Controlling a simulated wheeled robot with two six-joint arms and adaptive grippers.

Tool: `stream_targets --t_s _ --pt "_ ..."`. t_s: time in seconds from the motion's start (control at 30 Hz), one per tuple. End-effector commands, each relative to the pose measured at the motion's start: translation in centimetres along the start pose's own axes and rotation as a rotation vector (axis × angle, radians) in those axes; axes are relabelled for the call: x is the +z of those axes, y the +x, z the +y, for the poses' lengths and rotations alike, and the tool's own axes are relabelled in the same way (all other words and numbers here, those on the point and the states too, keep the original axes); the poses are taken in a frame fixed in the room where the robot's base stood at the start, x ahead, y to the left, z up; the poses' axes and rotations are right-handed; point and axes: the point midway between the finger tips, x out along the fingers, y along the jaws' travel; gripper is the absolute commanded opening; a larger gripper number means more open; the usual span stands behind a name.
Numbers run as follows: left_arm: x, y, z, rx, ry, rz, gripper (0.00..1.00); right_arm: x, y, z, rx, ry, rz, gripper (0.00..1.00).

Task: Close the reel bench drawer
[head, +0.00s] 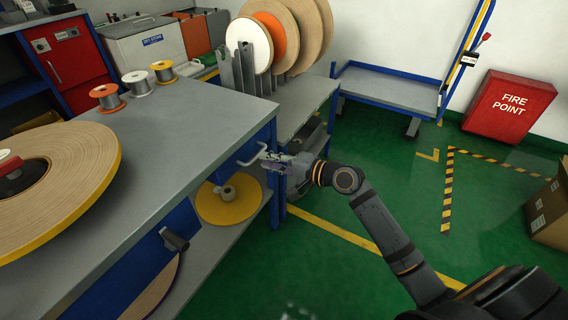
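The reel bench (185,125) has a grey top and blue frame and fills the left of the head view. A pale bent bar handle (251,154) sticks out from its blue front near the right corner. How far the drawer stands open cannot be told from this angle. My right gripper (268,160) is at the handle's right end, pointing left, small and partly blending with the bench leg behind. Whether its fingers touch or grip the handle is unclear. My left gripper is not in view.
A large tape reel (95,165) and several small spools (163,71) sit on the bench top. A yellow-edged reel (228,205) lies on the lower shelf. A blue cart (395,88), a red fire box (509,104) and a carton (550,213) stand beyond clear green floor.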

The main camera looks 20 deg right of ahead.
Motion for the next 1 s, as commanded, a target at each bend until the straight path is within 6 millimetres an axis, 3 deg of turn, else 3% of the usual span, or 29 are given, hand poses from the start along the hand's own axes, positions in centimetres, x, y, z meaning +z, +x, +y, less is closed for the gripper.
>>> stream_targets --t_s 0.2,0.4,1.0 --pt "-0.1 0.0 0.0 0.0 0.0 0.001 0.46 0.0 -3.8 0.2 0.008 -0.005 -0.002 0.18" --pt "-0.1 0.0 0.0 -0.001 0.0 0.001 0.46 0.0 -5.6 0.1 0.004 -0.005 -0.001 0.18" --pt "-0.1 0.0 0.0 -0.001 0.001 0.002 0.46 0.0 -6.2 0.0 0.0 0.001 0.0 0.18"
